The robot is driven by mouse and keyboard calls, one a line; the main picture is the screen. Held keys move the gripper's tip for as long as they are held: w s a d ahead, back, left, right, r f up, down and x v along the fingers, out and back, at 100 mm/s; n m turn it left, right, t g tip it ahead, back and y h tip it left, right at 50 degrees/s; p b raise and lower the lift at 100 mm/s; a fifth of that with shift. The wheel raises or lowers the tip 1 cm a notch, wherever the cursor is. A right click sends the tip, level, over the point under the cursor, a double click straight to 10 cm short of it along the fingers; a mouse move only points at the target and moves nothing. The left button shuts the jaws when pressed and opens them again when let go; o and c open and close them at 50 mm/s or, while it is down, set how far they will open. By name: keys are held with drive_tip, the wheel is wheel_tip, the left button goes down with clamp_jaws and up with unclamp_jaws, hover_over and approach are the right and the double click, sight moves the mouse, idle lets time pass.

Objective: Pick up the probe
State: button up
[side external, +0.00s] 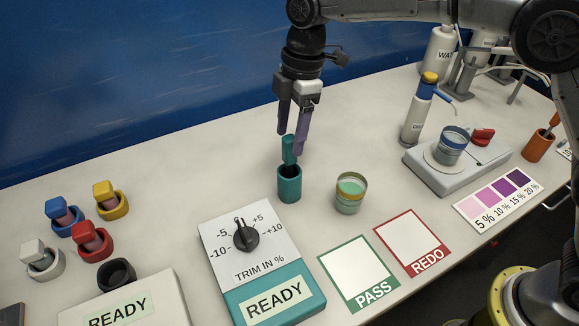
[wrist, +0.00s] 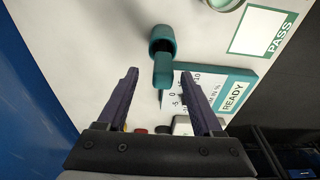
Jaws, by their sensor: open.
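The teal probe (side external: 289,151) stands upright in a teal cylindrical holder (side external: 289,186) on the bench; its lower end is hidden inside. My gripper (side external: 292,140) points down just above it, open, with its purple fingertips about level with the top of the probe's handle. In the wrist view the probe (wrist: 162,72) shows between the two spread fingertips (wrist: 159,74), with a gap on each side. Its holder (wrist: 162,40) is beyond it. Nothing is held.
A glass cup of green liquid (side external: 351,192) stands close right of the holder. A teal TRIM box with a dial (side external: 262,262) lies in front. PASS (side external: 358,274) and REDO (side external: 412,243) cards lie right. Several coloured holders (side external: 92,245) stand left. Bench behind the holder is clear.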

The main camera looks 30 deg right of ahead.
sight(288, 157)
drive_tip(key=shift+s+a+f, duration=0.1)
drive_tip(key=shift+a+f, duration=0.05)
drive_tip(key=shift+f, duration=0.85)
drive_tip(key=shift+s+a+f, duration=0.1)
drive_tip(key=shift+a+f, duration=0.05)
drive_tip(key=shift+f, duration=0.85)
drive_tip(key=shift+a+f, duration=0.15)
drive_tip(key=shift+f, duration=0.85)
drive_tip(key=shift+r, duration=0.1)
clamp_jaws()
